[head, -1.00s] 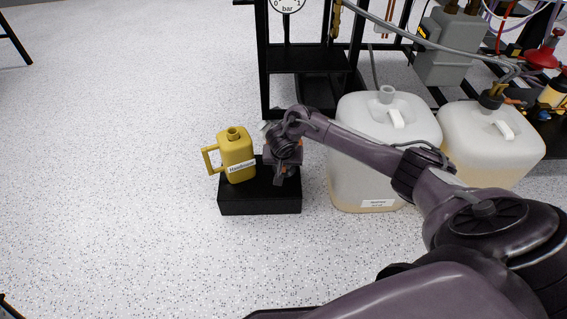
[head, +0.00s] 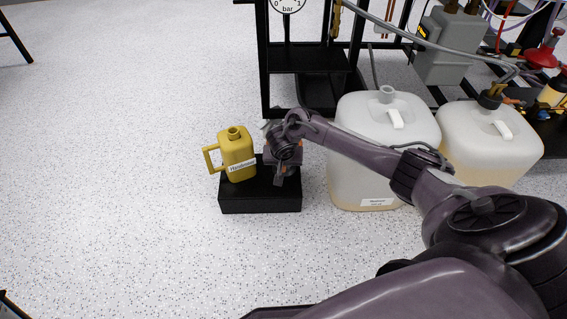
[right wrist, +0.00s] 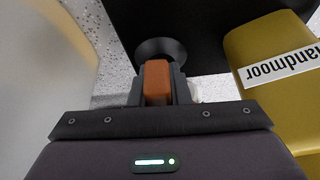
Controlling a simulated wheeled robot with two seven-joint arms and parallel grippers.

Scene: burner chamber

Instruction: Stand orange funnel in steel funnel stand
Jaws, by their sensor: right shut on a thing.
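My right gripper (head: 280,180) is over the right part of a low black block in the head view. In the right wrist view my right gripper (right wrist: 158,92) is shut on an orange piece (right wrist: 157,80), which I take to be part of the orange funnel. Most of the funnel is hidden by my gripper. A dark round piece (right wrist: 160,48) shows just beyond the orange piece, beside the black block; I cannot tell whether it is the steel funnel stand or whether they touch. My left gripper is not in view.
A yellow labelled can (head: 236,155) stands on the black block (head: 260,202), close left of my gripper. Two large whitish canisters (head: 350,165) (head: 490,145) stand to the right. A black frame (head: 265,70) is behind.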

